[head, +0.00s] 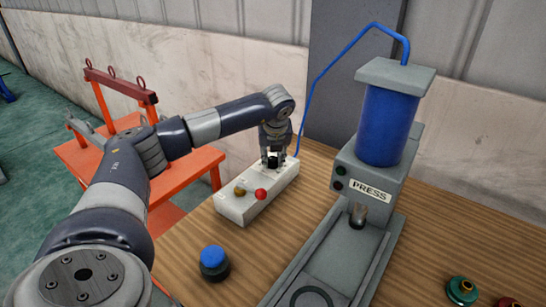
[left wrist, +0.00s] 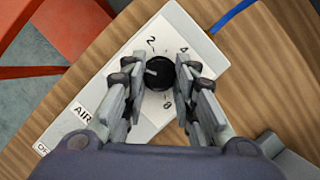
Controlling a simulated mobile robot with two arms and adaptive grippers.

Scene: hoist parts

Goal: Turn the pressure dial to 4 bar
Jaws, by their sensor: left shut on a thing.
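The pressure dial (left wrist: 159,74) is a round black knob on a pale control box (head: 235,209). In the left wrist view a light mark on the knob points to the left, below the printed 2. The 4 is at the upper right, and another numeral, hard to read, is below the knob. My left gripper (head: 273,163) points down over the far end of the box. In the left wrist view its fingers (left wrist: 158,90) stand on either side of the knob, shut on it. My right gripper is not in view.
On the box are a red button (head: 261,195) and a brass-coloured knob (head: 240,191). A grey press with a blue cylinder (head: 385,125) stands to the right; a blue hose (head: 330,70) runs behind. A blue-topped button (head: 213,258) sits in front. An orange cart (head: 185,172) is at left.

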